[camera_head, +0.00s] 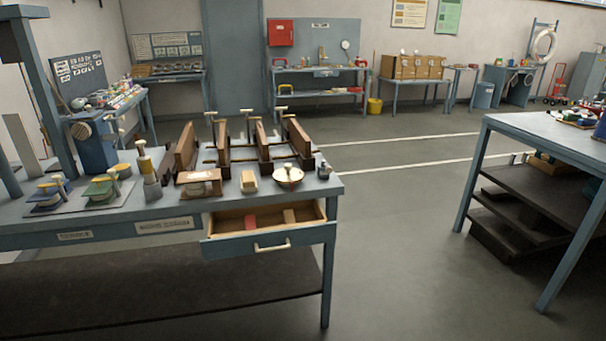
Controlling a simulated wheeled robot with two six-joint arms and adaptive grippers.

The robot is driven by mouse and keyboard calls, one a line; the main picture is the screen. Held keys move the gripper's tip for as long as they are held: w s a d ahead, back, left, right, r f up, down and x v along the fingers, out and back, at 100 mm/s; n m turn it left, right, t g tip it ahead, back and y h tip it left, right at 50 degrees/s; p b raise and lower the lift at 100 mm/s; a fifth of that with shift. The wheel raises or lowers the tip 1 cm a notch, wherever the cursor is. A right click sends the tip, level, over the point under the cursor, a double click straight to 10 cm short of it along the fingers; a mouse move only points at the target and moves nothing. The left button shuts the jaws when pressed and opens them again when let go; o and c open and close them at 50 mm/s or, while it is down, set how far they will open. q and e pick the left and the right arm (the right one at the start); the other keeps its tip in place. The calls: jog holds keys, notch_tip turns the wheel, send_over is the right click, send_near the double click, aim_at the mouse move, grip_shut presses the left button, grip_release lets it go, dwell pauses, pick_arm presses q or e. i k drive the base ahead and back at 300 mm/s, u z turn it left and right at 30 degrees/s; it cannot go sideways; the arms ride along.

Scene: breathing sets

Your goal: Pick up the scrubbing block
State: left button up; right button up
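No label marks out the scrubbing block, so I cannot tell for certain which item it is. A small pale yellow block (249,181) lies near the front edge of the left workbench (120,221), between a wooden piece with a pale round part (198,180) and a cream bowl-like item (288,177). In the open drawer (270,244) below lie a reddish block (251,222) and a tan block (289,216). Neither of my grippers is in view.
A dark wooden slotted rack (222,141) stands behind the small items. A yellow-topped bottle (147,162), a green item (101,189) and a blue item (48,193) are farther left. The drawer juts out in front. Open floor (400,240) separates this bench from the right table (545,135).

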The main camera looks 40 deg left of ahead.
aim_at(249, 184)
jog(key=u, duration=0.25)
jog(key=i, duration=0.9)
jog(key=u, duration=0.55)
